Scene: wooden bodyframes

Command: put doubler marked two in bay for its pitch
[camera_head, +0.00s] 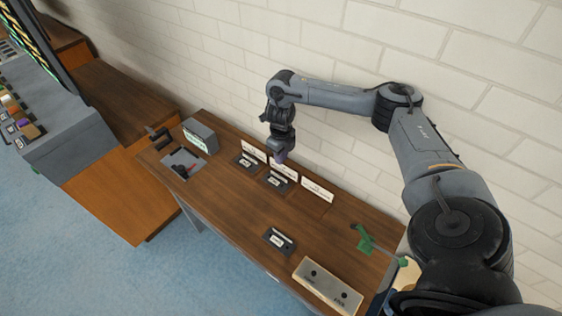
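Three small dark plates with pale labels lie on the wooden table: one at the back left (246,160), one behind the table's middle (277,181), and one nearer the front edge (279,240). Their markings are too small to read, so I cannot tell which is marked two. White cards stand behind the back row: a left card (253,150), a middle card (284,167) and a right card (317,189). My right gripper (280,156) points down above the middle plate. A purplish patch shows at its tip; I cannot tell whether it holds anything. My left gripper is out of view.
The table's middle is clear.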

